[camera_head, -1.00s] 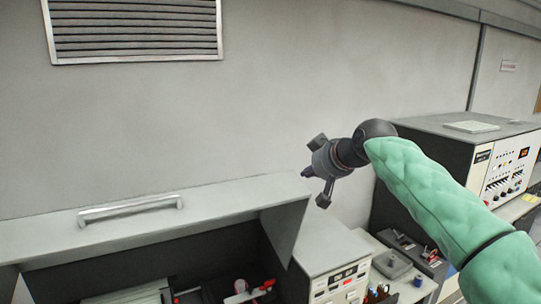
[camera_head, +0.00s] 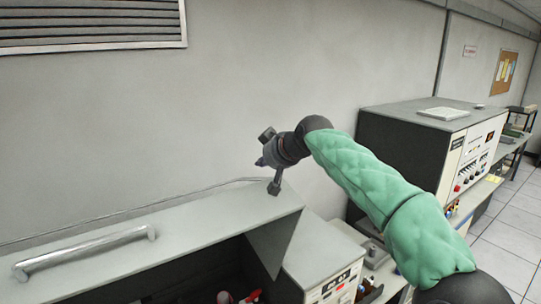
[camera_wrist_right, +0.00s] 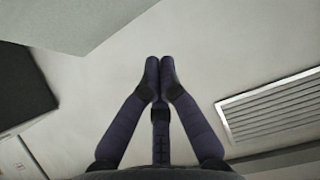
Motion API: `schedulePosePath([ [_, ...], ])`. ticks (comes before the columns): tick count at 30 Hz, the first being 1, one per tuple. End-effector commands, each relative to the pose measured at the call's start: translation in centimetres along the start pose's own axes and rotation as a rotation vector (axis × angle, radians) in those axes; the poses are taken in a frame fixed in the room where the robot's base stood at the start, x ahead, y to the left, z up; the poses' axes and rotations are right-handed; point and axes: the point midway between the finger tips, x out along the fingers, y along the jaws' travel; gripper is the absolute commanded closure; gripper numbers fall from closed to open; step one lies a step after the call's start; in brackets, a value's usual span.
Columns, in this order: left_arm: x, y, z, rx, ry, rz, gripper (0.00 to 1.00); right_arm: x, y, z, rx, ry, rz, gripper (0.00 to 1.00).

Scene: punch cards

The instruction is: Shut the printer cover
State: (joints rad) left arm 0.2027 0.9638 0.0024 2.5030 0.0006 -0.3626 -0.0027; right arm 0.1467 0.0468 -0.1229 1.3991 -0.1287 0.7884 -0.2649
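The printer cover (camera_head: 190,221) is a long light-grey panel with a bar handle (camera_head: 84,254) on its face. It is raised over the dark open printer interior (camera_head: 180,284). My right gripper (camera_head: 260,162) is just above the cover's right end in the head view; I cannot tell whether it touches. In the right wrist view, its fingertips (camera_wrist_right: 160,68) are drawn together with nothing visible between them. A grey panel at that view's upper left, probably the cover (camera_wrist_right: 75,22), lies apart from the fingertips. My left gripper is out of view.
A wall with a vent (camera_head: 90,22) rises behind the printer; the vent also shows in the wrist view (camera_wrist_right: 272,105). A control cabinet (camera_head: 400,140) with a flat item (camera_head: 443,113) on top stands at right. Free floor (camera_head: 505,238) lies at far right.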

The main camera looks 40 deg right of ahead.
Motion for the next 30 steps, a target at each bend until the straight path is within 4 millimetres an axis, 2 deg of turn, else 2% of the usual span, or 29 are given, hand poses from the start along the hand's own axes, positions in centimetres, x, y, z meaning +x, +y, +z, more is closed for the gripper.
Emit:
schedulePosePath([
  [6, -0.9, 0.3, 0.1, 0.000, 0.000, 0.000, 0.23, 3.3, 0.1, -0.1, 0.002, -0.001, 0.001, 1.00],
  [18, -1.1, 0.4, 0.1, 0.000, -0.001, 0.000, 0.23, 1.0, 0.1, 2.7, 0.002, 0.002, 0.002, 1.00],
  [30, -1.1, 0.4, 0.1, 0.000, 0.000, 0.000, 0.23, 0.8, 0.1, 3.1, 0.002, 0.003, 0.002, 1.00],
])
